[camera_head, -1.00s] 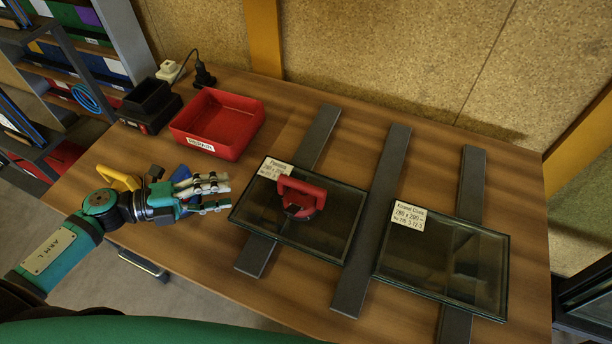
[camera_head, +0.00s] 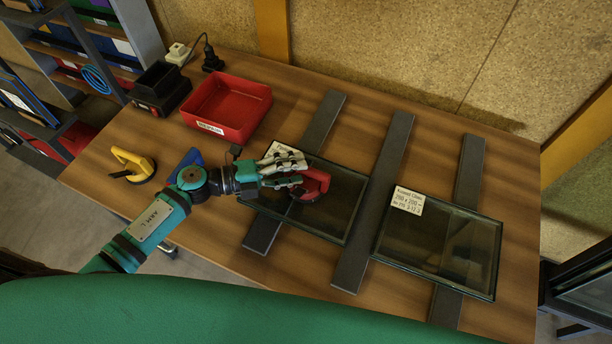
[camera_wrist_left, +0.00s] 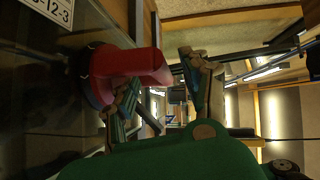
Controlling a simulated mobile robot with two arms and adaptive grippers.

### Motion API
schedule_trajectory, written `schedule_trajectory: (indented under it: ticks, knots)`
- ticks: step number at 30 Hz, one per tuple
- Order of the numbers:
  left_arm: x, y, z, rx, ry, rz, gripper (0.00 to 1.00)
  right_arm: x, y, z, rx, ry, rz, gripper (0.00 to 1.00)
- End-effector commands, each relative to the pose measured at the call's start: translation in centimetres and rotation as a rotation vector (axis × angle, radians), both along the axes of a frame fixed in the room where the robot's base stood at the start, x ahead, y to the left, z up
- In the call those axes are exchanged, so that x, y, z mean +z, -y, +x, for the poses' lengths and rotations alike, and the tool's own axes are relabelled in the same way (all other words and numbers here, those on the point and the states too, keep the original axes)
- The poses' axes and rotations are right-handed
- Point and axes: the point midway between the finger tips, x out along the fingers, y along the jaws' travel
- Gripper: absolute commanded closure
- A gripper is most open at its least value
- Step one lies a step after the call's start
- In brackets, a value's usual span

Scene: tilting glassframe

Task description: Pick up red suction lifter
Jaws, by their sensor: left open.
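The red suction lifter (camera_head: 316,184) stands on the left glass pane (camera_head: 343,213), its handle partly hidden by my left gripper in the head view. My left gripper (camera_head: 296,170) is open at the lifter's left side, with its fingers reaching to the handle. In the left wrist view the red lifter (camera_wrist_left: 125,68) stands by one finger of the gripper (camera_wrist_left: 160,95), and the other finger is apart on the right. I cannot tell whether the fingers touch the handle. My right gripper is not in view.
A second glass pane (camera_head: 446,247) lies to the right, across dark support bars (camera_head: 379,200). A yellow-handled lifter (camera_head: 133,164) and a blue object (camera_head: 187,161) are at the table's left. A red bin (camera_head: 228,106) and a black charger (camera_head: 160,90) stand behind. Bare wood lies in front of the bin.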

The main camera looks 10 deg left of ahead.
Motion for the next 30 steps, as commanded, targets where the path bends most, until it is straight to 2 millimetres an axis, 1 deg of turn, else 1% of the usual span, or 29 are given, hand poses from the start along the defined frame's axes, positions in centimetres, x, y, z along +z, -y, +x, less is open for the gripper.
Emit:
schedule_trajectory:
  ticks: [1,6,9,14,17,25,30]
  knots:
    - [0.4,0.9,0.3,0.001,0.0,-0.006,0.52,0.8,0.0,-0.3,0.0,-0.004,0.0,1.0]
    - [-0.2,2.5,1.1,0.001,0.0,-0.002,0.52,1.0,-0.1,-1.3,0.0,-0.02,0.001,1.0]
    - [-0.4,2.7,1.2,0.001,0.0,0.0,0.52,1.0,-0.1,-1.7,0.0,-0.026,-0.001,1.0]
    - [-0.5,2.7,1.2,0.001,0.0,0.0,0.52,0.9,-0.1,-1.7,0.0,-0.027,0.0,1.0]
    - [-0.5,2.7,1.2,0.001,0.0,0.0,0.64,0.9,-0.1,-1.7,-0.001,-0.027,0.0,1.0]
    - [-0.5,2.6,1.2,0.001,0.0,0.0,0.99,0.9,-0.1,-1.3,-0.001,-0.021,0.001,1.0]
    - [-0.5,2.6,1.2,0.001,0.0,0.001,1.0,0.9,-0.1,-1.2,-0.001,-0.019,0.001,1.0]
